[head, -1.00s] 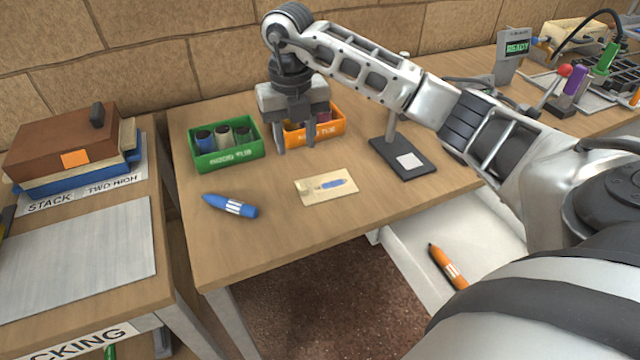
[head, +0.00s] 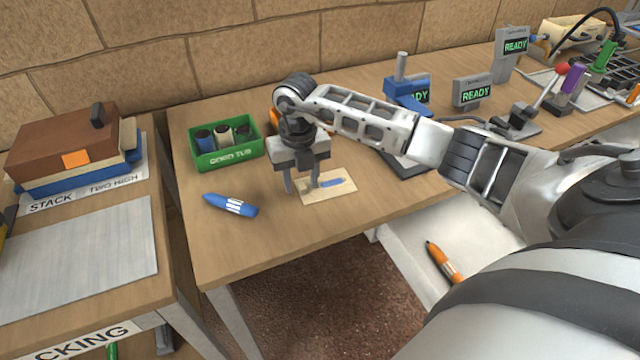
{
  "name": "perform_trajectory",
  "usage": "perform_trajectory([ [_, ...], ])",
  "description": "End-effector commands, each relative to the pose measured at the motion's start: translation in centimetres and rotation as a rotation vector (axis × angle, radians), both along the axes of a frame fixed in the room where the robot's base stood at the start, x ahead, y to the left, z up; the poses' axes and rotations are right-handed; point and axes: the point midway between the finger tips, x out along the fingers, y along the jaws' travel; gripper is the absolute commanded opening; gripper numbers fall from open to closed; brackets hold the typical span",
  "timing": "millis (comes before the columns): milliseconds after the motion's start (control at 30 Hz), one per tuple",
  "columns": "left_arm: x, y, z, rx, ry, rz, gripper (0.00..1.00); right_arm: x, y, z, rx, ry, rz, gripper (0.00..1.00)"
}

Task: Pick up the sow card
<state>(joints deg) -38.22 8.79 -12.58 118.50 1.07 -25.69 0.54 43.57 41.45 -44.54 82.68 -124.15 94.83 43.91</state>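A tan card (head: 338,192) with a blue plug-shaped picture lies flat on the wooden table in the head view; I take it to be the sow card. My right gripper (head: 302,188) points down at the card's left end, its two fingers apart with nothing seen between them. One finger is in front of the card, the other just off its left edge. I cannot tell whether the fingertips touch the card or table. My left gripper is not in view.
An orange tub (head: 274,117) is mostly hidden by my arm. A dark stand base (head: 408,166) sits to the right. The table's front edge is close.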

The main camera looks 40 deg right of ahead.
Motion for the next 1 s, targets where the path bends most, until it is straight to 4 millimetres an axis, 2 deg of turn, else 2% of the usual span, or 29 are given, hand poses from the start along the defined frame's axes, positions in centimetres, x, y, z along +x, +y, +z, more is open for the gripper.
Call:
perform_trajectory([
  [67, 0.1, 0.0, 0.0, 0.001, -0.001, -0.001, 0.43, 0.0, 0.0, 0.0, 0.0, 0.0, 0.0, 0.4],
  [200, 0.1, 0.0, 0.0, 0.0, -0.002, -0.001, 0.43, 0.0, 0.0, 0.0, 0.0, 0.001, 0.0, 0.01],
  [733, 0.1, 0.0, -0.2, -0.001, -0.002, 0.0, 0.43, 0.0, 0.0, 0.6, 0.001, 0.0, 0.001, 0.0],
  [933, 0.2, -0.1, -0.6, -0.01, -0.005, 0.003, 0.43, 0.1, 0.0, 3.3, 0.0, -0.005, 0.001, 0.0],
  [1000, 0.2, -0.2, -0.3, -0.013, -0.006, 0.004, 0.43, -1.1, 0.4, 4.6, 0.0, -0.003, 0.004, 0.0],
])
